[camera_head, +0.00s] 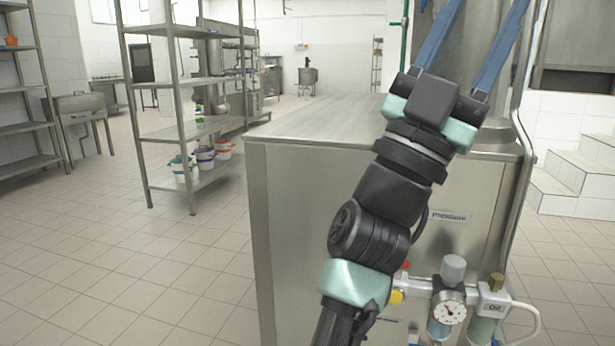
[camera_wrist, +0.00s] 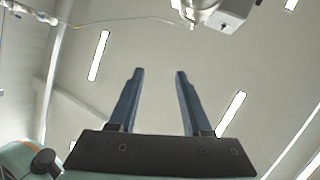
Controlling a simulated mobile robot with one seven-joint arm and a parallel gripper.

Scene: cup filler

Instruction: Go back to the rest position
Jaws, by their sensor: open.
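My gripper (camera_head: 478,38) is raised at the upper right of the head view, with its two blue fingers pointing up and spread apart. It is in front of the steel machine, above the level of its top. In the wrist view my gripper (camera_wrist: 158,75) is open, and nothing is between the fingers. Behind them are the ceiling and its lights. A white and metal fitting (camera_wrist: 215,12) shows beyond the fingertips at the top of the wrist view.
A steel cabinet (camera_head: 320,165) with a flat, bare top stands close in front. A pressure gauge assembly (camera_head: 447,310) is on its front at the lower right. A shelf rack (camera_head: 182,82) with several small buckets stands at the left. Tiled floor (camera_head: 110,260) is clear at the left.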

